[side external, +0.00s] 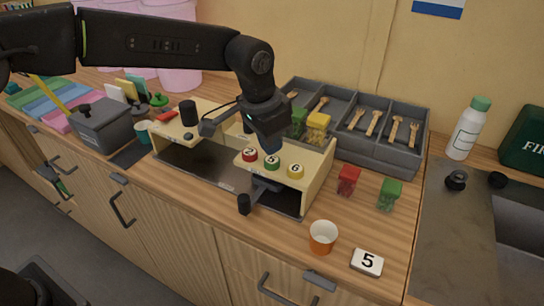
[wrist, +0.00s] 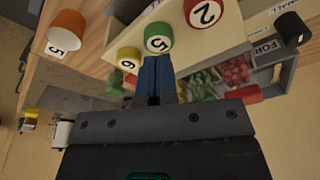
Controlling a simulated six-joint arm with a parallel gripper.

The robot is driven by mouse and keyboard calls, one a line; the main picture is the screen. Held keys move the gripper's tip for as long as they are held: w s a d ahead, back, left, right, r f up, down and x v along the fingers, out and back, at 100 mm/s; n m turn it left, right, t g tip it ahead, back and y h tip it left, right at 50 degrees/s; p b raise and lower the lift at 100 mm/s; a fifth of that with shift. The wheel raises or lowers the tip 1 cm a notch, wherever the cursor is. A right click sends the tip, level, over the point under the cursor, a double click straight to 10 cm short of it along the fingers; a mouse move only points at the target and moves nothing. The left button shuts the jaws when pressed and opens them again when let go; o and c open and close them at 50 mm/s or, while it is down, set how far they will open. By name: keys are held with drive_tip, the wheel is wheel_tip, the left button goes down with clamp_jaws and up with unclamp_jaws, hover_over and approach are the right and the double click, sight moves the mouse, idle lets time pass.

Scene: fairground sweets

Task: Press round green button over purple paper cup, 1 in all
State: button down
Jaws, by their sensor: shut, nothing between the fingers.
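The green button (wrist: 158,38) also shows in the wrist view, just beyond my fingertips. My gripper (side external: 271,149) is shut and empty, pointing down close above the green button; I cannot tell whether it touches. The shut fingers (wrist: 158,62) show blue in the wrist view. An orange paper cup (side external: 323,237) stands on the counter in front of the dispenser. I see no purple cup.
A white card (side external: 367,262) marked 5 lies beside the orange cup. A black-knobbed lever (side external: 244,204) sticks out at the dispenser's front. A grey compartment tray (side external: 400,160) is behind.

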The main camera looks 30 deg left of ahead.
sight(271, 160)
drive_tip(key=shift+f, duration=0.1)
drive_tip(key=shift+f, duration=1.3)
drive_tip(key=shift+r, duration=1.35)
drive_tip(key=shift+r, duration=2.55)
